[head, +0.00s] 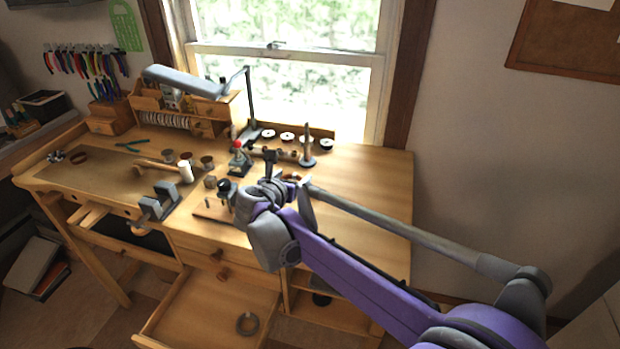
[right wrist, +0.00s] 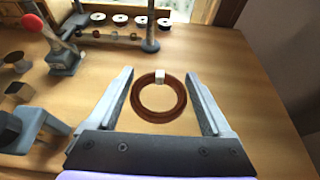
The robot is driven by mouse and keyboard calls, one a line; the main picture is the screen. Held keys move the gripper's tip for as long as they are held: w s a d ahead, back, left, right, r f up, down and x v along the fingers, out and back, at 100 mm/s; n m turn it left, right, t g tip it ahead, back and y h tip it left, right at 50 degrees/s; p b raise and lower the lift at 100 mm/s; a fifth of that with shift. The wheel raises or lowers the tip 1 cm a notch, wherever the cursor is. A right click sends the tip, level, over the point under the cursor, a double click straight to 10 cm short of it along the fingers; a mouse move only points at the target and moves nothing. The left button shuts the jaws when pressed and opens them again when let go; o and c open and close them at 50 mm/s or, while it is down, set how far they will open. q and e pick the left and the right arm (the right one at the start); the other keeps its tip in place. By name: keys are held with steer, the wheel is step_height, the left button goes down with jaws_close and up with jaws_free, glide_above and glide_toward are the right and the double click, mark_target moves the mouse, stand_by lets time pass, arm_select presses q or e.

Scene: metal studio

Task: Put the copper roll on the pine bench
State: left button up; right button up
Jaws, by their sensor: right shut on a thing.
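The copper roll (right wrist: 159,115) is a reddish-brown ring of coiled wire with a small pale tag at its far side. In the right wrist view it sits between the two fingers of my right gripper (right wrist: 159,76), which is shut on its outer sides. In the head view my right gripper (head: 290,182) is over the right half of the pine bench (head: 370,192), and only a sliver of the roll shows by it. I cannot tell whether the roll touches the bench top. My left gripper is not in view.
A vise (head: 157,203), a red-knobbed tool (head: 238,158) and small cups stand left of my gripper. Several spools (head: 287,137) line the back by the window. An open drawer (head: 205,310) juts out in front. The bench's right end is clear.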

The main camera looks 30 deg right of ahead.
steer(key=shift+w+d, duration=0.1)
steer(key=shift+d, duration=0.15)
steer(key=shift+f, duration=0.3)
step_height(320, 180, down, 9)
steer(key=shift+f+b, duration=0.1)
steer(key=shift+b, duration=0.25)
steer(key=o, duration=1.2)
steer(key=shift+f, duration=0.1)
steer(key=shift+a+r, duration=0.25)
steer(key=v, duration=1.1)
steer(key=shift+s+a+r, duration=0.1)
steer(key=shift+s+a, duration=0.1)
steer(key=shift+s, duration=0.15)
